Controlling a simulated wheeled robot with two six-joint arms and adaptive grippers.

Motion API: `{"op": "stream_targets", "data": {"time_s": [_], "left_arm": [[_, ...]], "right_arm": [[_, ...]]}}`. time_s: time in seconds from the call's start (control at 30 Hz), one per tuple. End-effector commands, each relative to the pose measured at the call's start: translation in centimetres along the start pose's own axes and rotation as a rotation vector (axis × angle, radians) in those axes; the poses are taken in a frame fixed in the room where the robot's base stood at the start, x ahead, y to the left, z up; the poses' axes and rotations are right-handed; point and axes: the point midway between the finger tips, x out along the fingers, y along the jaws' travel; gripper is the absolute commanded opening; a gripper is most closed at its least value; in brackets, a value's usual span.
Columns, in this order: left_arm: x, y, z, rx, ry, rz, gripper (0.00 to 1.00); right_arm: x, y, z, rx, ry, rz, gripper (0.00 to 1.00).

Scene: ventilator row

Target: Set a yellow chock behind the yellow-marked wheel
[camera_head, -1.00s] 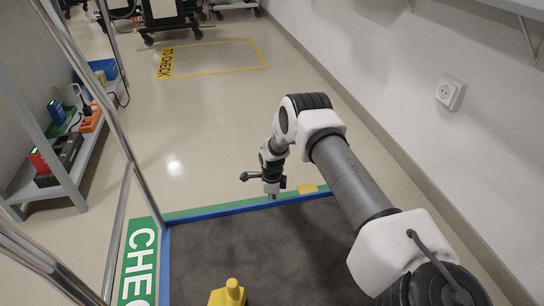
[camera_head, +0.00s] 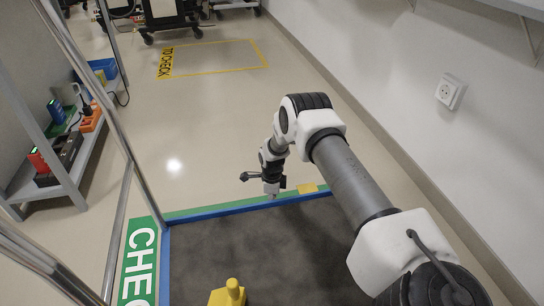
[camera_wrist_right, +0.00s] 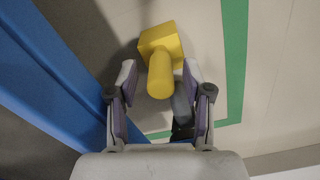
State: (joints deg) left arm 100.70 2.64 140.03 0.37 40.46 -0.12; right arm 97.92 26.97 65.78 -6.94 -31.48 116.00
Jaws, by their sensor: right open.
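A yellow chock (camera_wrist_right: 160,42) with a round peg handle shows in the right wrist view, with the handle toward the camera and between my fingers. My right gripper (camera_wrist_right: 160,84) is open, a finger on each side of the handle; I cannot tell whether they touch it. In the head view the right gripper (camera_head: 271,192) is small and low near the blue edge. A yellow chock (camera_head: 228,293) with an upright peg is at the bottom of the head view. A flat-looking yellow piece (camera_head: 307,188) lies by the blue edge. No yellow-marked wheel is identifiable. My left gripper is out of view.
A dark surface (camera_head: 260,250) has a blue border (camera_head: 215,210) beside a green strip. A metal frame and shelf (camera_head: 75,170) with tools stand at left, a wall (camera_head: 400,110) at right. Wheeled equipment (camera_head: 165,20) stands beyond a yellow floor outline (camera_head: 225,70). The middle floor is clear.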

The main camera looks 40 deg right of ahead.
Motion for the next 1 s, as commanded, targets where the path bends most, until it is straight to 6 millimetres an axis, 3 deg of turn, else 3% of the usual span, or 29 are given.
{"op": "stream_targets", "data": {"time_s": [0.03,0.1,0.33,0.47,0.7,0.77,0.83,0.93,1.0], "left_arm": [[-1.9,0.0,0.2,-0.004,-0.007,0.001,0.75],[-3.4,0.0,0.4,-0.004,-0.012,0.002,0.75],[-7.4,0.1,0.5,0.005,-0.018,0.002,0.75],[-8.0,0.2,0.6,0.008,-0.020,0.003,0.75],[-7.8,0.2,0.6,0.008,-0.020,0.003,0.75],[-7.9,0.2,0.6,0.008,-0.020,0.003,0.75],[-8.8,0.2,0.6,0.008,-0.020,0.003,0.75],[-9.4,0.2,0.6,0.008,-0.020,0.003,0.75],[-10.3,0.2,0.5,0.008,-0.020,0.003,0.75]], "right_arm": [[-2.1,0.0,0.0,0.000,-0.001,-0.001,0.50],[-4.0,-0.1,0.1,0.000,-0.002,-0.001,0.50],[-9.7,0.0,0.1,0.000,-0.002,-0.001,0.50],[-10.8,0.0,0.0,0.000,0.000,0.000,0.50],[-10.6,0.0,0.0,0.001,0.000,0.000,0.50],[-10.7,0.1,0.1,-0.003,0.001,0.001,0.29],[-11.2,1.1,0.8,-0.029,0.009,0.011,0.04],[-9.9,5.5,2.1,-0.198,0.010,0.041,0.00],[-9.2,10.3,2.9,-0.382,0.010,0.072,0.00]]}}
